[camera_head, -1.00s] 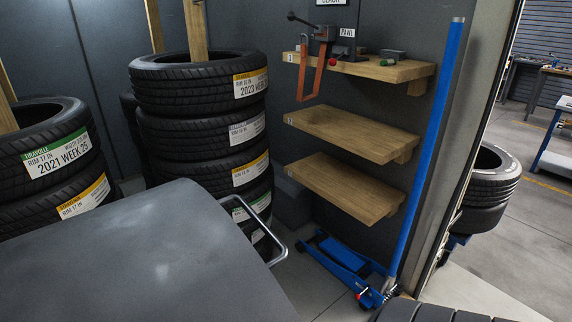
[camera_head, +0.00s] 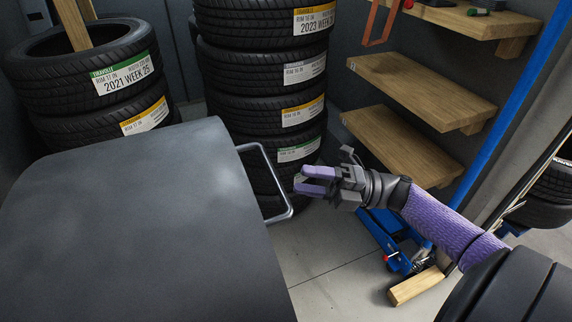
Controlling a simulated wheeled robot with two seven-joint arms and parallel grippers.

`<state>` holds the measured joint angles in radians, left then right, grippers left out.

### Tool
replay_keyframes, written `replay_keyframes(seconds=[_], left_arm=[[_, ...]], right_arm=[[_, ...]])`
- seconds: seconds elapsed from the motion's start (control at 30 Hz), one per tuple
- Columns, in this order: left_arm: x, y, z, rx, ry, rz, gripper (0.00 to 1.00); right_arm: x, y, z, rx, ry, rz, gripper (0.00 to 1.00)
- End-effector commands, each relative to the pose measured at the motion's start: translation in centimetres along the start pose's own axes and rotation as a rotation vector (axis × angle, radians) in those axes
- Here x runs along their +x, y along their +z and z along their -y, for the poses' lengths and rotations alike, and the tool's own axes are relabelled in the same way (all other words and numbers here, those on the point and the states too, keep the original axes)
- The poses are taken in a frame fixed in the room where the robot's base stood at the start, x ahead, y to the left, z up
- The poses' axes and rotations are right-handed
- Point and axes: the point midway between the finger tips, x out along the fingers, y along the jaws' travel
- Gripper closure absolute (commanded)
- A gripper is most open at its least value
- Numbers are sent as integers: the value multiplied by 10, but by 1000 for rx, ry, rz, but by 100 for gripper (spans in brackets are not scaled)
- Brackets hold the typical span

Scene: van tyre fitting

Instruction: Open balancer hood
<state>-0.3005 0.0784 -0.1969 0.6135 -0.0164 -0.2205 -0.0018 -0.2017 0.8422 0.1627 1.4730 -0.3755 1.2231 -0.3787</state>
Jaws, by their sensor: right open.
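The balancer hood (camera_head: 130,235) is a large dark grey curved cover filling the lower left of the head view. A grey metal loop handle (camera_head: 281,177) sticks out from its right edge. My right gripper (camera_head: 306,180) comes in from the right on a purple-sleeved arm. Its purple-tipped fingers are open and point left at the handle. The fingertips appear just right of the handle's outer bar, and I cannot tell whether they touch it. Nothing shows between the fingers. My left gripper is not in view.
Two tyre stacks stand behind the hood, a left one (camera_head: 85,70) and a taller middle one (camera_head: 262,60). Wooden shelves (camera_head: 425,90) hang on the wall at right. A blue floor jack (camera_head: 390,235) with a long blue handle stands below them, beside my arm.

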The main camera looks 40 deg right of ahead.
Motion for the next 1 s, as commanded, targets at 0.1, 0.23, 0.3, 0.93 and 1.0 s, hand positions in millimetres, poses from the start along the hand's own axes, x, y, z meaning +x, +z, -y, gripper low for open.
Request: replay_keyframes(seconds=[0.1, 0.23, 0.3, 0.93, 1.0], left_arm=[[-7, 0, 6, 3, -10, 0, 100], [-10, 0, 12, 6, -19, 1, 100], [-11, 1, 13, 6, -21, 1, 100], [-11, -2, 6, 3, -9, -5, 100], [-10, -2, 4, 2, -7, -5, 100]], right_arm=[[30, 0, -3, 0, 4, 0, 47], [53, 1, -1, 2, 3, 4, 47], [61, 1, -1, 4, 3, 4, 47], [65, 1, 1, 6, 0, 7, 100], [65, 1, 1, 6, 0, 7, 100]])
